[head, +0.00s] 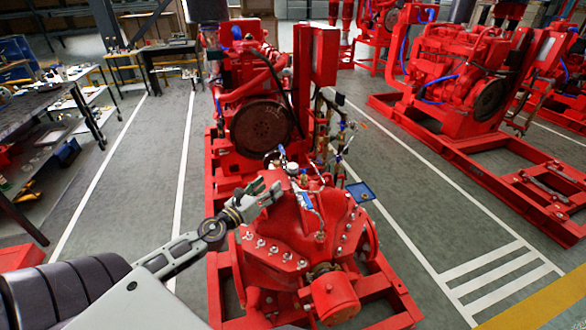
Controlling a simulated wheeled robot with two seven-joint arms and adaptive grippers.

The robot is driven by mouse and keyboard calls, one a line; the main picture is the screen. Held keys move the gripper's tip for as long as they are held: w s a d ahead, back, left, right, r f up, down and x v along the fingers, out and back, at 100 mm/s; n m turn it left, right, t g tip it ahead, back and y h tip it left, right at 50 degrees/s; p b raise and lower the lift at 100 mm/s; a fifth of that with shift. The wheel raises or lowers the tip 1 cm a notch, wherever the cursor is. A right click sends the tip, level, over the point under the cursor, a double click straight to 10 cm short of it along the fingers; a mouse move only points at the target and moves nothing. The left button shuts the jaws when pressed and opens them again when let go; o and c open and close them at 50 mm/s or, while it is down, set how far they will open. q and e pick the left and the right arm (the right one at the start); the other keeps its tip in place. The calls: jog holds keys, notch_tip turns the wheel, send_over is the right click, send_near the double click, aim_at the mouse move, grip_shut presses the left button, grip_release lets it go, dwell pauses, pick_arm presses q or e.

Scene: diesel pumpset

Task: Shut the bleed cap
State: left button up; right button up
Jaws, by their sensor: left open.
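The red pump (300,222) stands at the front of a red skid, with bolts along its flange. Small silver and blue fittings (283,158) stand on and behind its top. The bleed cap is too small to pick out surely among them, and I cannot tell whether it is open or shut. My left gripper (268,190) is open at the upper left of the pump casing, close to these fittings. I cannot tell whether it touches anything. My right gripper is not in view.
A red engine (262,122) stands behind the pump, with a tall red cabinet (322,55) beside it. Thin pipes and valves (340,140) rise right of the pump. Another red pumpset (460,85) stands at right. Worktables (50,100) are at left. Grey floor between is clear.

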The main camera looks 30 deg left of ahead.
aim_at(289, 170)
pick_arm(q)
jog(key=shift+m, duration=1.3)
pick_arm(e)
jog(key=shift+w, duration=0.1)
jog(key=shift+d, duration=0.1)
pick_arm(q)
jog(key=shift+w, duration=0.2)
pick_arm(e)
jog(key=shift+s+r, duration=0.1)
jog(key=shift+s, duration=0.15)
pick_arm(q)
jog(key=shift+w+d+p, duration=0.15)
jog(key=shift+w+p, duration=0.5)
jog(key=shift+w, duration=1.55)
jog(key=shift+w+d+p, duration=0.15)
jog(key=shift+w+p, duration=0.45)
jog(key=shift+w, duration=1.6)
jog(key=shift+w+d, duration=0.1)
jog(key=shift+w, duration=1.15)
jog(key=shift+w+p, duration=0.4)
jog(key=shift+w, duration=0.6)
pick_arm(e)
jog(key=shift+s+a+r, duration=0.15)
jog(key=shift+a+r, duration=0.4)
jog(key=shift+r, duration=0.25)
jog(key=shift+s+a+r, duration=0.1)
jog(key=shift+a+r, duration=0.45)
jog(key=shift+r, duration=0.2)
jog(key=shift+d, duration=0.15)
